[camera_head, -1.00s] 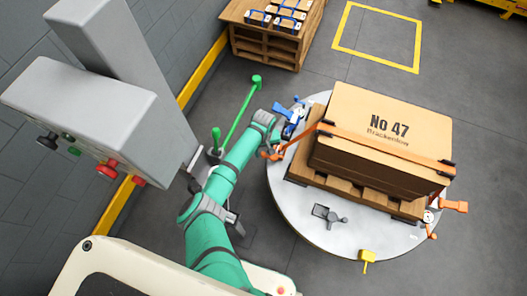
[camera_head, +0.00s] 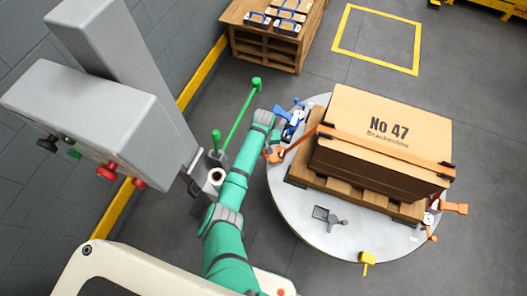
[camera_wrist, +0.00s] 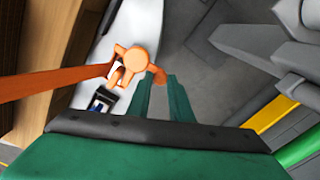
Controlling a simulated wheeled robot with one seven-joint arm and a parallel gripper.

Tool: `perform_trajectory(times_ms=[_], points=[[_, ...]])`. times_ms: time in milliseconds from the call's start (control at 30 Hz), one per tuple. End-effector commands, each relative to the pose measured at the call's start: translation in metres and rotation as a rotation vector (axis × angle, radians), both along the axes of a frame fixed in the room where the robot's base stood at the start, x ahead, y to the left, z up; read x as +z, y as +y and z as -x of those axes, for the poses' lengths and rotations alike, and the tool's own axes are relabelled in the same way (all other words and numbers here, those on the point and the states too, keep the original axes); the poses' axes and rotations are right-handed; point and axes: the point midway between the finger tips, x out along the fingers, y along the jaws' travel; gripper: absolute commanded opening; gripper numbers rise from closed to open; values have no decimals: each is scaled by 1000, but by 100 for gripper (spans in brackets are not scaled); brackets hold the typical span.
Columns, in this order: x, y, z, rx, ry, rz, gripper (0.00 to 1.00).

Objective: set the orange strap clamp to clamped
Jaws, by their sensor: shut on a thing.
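The orange strap clamp (camera_head: 273,155) sits at the left edge of the round white turntable (camera_head: 300,222), at the lower end of the orange strap (camera_head: 385,148). In the wrist view its round orange head and short arms (camera_wrist: 135,60) show just beyond my fingertips. My gripper (camera_head: 277,139) is over the clamp; in the wrist view its green fingers (camera_wrist: 160,80) are close together on an orange arm of the clamp. The grip point is partly hidden. The strap runs over a cardboard box (camera_head: 375,108) marked "No 47" on a wooden pallet (camera_head: 350,190).
A blue clamp-like part (camera_head: 294,120) is close beside my gripper. A grey fitting (camera_head: 328,216), a yellow part (camera_head: 367,259) and an orange-handled part (camera_head: 453,207) are around the turntable. A grey post with knobs (camera_head: 90,110) and a green bar (camera_head: 240,120) stand left.

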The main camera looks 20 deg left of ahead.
Motion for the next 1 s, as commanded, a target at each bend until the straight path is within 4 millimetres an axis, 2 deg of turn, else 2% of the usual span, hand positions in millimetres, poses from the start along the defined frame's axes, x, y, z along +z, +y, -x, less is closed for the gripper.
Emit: perform_trajectory(times_ms=[33, 167, 433, 833, 867, 900, 933, 1000], points=[[-2, -8, 1, -20, 4, 11, 0], [-6, -6, 4, -76, 15, 11, 0], [-8, -4, -2, -253, 22, 7, 0], [-9, -3, -3, -285, 20, 6, 0], [-9, -3, -3, -284, 20, 6, 21], [-9, -3, -3, -284, 20, 6, 31], [-8, -3, -3, -284, 19, 6, 38], [-8, -2, -4, -283, 20, 5, 38]])
